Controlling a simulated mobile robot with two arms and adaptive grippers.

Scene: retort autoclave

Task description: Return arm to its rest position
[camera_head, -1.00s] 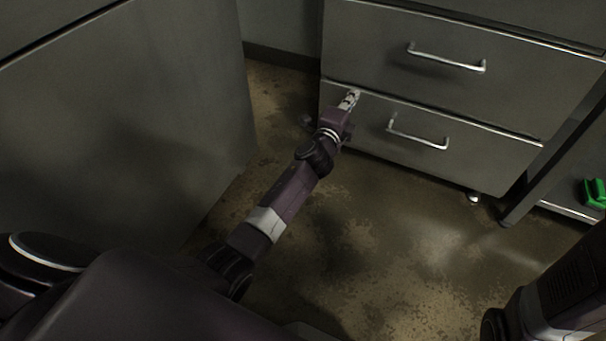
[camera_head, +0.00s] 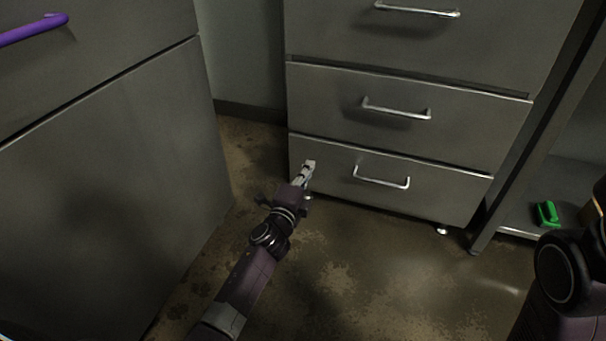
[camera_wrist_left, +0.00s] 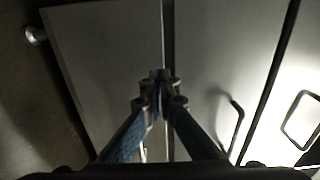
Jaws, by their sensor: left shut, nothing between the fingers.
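My left gripper (camera_head: 308,168) reaches in from the bottom of the head view, low in front of the left part of the bottom drawer (camera_head: 335,170) of a grey drawer cabinet. It is shut and empty. In the left wrist view, the fingers of my left gripper (camera_wrist_left: 158,80) meet in front of the grey drawer fronts (camera_wrist_left: 110,50). I cannot tell whether the tips touch the cabinet. Part of my right arm (camera_head: 560,280) shows at the right edge of the head view; its gripper is out of view.
The bottom drawer's handle (camera_head: 382,180) is right of my left gripper. A grey cabinet (camera_head: 110,190) with a purple handle (camera_head: 35,28) stands at the left. A green object (camera_head: 546,213) lies on a low shelf at the right. The stained floor (camera_head: 340,265) is clear in front.

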